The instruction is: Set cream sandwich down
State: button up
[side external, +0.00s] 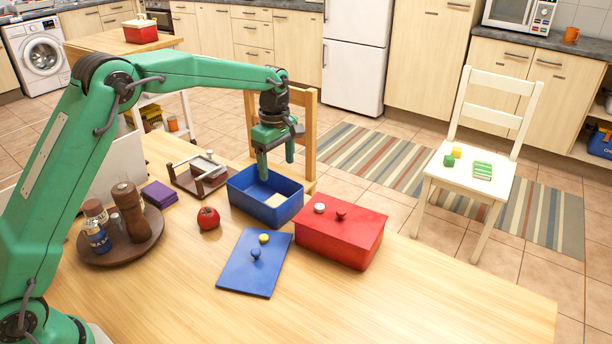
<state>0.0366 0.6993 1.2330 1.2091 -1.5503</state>
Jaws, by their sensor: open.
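A cream-coloured flat piece, which looks like the cream sandwich (275,201), lies inside the open blue box (268,218) on the wooden table. Only part of it shows above the box's near wall. My gripper (276,167) is above the back of the blue box, pointing down. Its two green fingers are apart and nothing shows between them. The cream piece appears apart from the fingers.
A blue lid (254,276) with a yellow item on it lies before the box. A closed red box (339,236) stands right of it. A tomato (208,218), a wooden rack (200,177), purple napkins (158,194) and a round tray (103,258) of shakers are left. The table's front right is clear.

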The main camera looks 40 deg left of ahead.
jog(key=shift+r, duration=0.1)
jog(key=s+a+r+m+t, duration=0.1)
jog(key=s+r+m+t, duration=0.2)
jog(key=s+r+m, duration=0.9)
jog(key=s+a+f+m+t, duration=0.1)
jog(key=s+m, duration=0.4)
jog(key=s, duration=1.7)
jog(key=shift+s+t, duration=0.25)
jog(key=shift+t, duration=0.55)
